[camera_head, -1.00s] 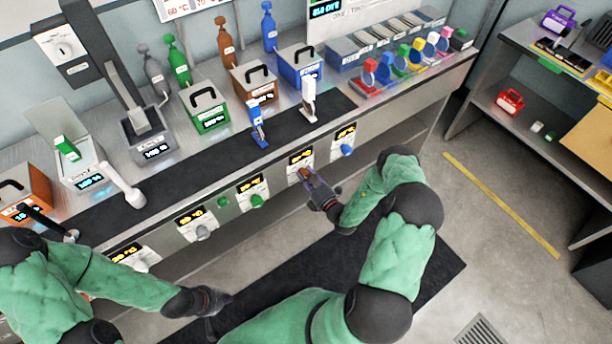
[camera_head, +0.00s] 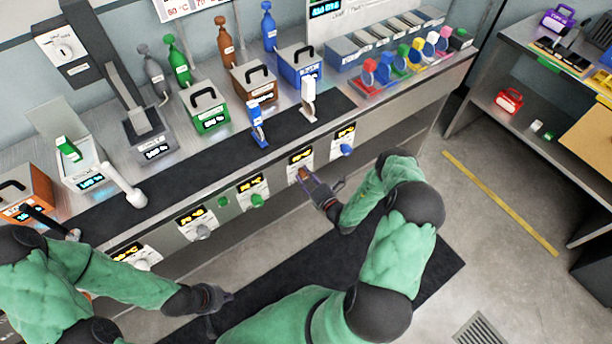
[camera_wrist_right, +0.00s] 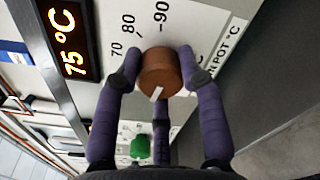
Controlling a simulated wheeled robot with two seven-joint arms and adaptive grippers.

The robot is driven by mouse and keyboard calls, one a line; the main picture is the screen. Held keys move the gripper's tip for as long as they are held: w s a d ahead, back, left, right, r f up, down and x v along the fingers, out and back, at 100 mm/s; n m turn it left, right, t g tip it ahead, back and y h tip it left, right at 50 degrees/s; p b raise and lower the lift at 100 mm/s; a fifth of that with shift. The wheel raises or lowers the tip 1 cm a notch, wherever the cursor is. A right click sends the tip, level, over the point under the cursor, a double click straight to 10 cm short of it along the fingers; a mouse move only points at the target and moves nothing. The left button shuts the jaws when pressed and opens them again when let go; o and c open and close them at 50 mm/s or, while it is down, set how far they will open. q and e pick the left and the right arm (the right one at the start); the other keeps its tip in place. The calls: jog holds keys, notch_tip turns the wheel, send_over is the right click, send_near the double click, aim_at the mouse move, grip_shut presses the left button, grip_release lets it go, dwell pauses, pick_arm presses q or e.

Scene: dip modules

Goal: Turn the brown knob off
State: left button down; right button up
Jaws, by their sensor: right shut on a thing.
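The brown knob (camera_wrist_right: 160,72) is on the front panel of the counter, and its white mark points toward the lower left in the right wrist view. In the head view the knob (camera_head: 304,173) is small and partly covered by my gripper. The display (camera_wrist_right: 72,45) beside it reads 75 °C. My right gripper (camera_wrist_right: 159,75) is shut on the brown knob, with a purple finger on each side of it. My left gripper (camera_head: 222,298) hangs in front of the counter, away from the knobs; its finger spacing is too small to tell.
A green knob (camera_head: 257,200) and a blue knob (camera_head: 346,150) sit either side of the brown one along the panel. A grey knob (camera_head: 203,232) is further left.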

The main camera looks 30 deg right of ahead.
jog(key=shift+w+d+r, duration=0.25)
jog(key=shift+d+r, duration=0.15)
jog(key=shift+d, duration=0.2)
jog(key=o, duration=1.1)
jog(key=shift+s, duration=0.1)
jog(key=shift+o, duration=0.2)
jog(key=shift+a+f, duration=0.1)
jog(key=shift+s+a+f, duration=0.1)
jog(key=shift+a, duration=0.1)
jog(key=shift+s, duration=0.45)
jog(key=s+d, duration=0.1)
jog(key=s, duration=1)
